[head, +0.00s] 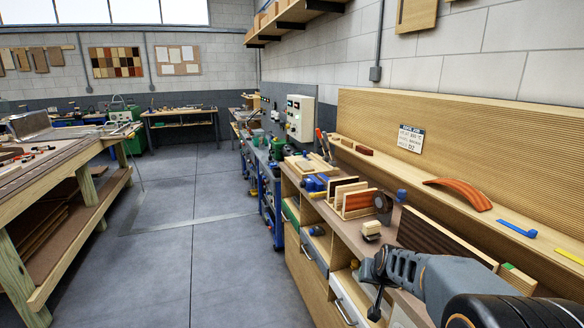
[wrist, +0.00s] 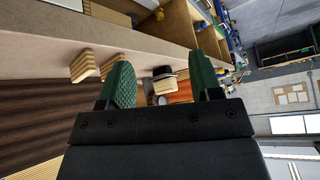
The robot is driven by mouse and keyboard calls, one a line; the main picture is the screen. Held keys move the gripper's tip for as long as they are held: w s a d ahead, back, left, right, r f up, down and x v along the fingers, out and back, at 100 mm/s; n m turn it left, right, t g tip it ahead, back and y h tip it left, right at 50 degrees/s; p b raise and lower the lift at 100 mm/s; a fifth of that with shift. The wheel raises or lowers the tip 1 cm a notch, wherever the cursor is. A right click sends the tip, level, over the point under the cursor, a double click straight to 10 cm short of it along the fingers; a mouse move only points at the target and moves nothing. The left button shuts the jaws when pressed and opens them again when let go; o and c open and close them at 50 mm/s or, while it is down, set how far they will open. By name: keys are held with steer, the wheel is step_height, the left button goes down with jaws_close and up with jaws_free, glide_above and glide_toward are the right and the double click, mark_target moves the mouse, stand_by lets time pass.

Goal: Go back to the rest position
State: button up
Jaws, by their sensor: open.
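My arm reaches in from the lower right of the head view, over the workbench (head: 412,300). My gripper (head: 376,284) is at its end, above the bench front. In the wrist view its two green ribbed fingers are spread apart, and my gripper (wrist: 163,80) holds nothing. A small pale block with a dark band (wrist: 165,84) shows between the fingers, beyond the tips. What seems to be the same block (head: 371,231) stands on the bench in the head view, behind my gripper and apart from it.
A rack of upright veneer panels (head: 354,203) stands on the bench. A dark ribbed panel (head: 432,240) leans behind my gripper. A ledge holds a curved red-brown piece (head: 458,194) and a blue strip (head: 517,229). The grey floor (head: 212,250) is clear between the bench and the left table (head: 60,165).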

steer(key=s+a+r+n+g, duration=0.1)
steer(key=s+a+r, duration=0.1)
steer(key=s, duration=0.5)
steer(key=s+a+r+n+g+p, duration=0.1)
steer(key=s+a+r, duration=0.1)
steer(key=s, duration=0.5)
steer(key=s+a+r+g+p, duration=0.1)
steer(key=s+a+r, duration=0.1)
steer(key=s, duration=0.6)
steer(key=shift+a+n+g, duration=0.3)
steer(key=shift+n, duration=0.1)
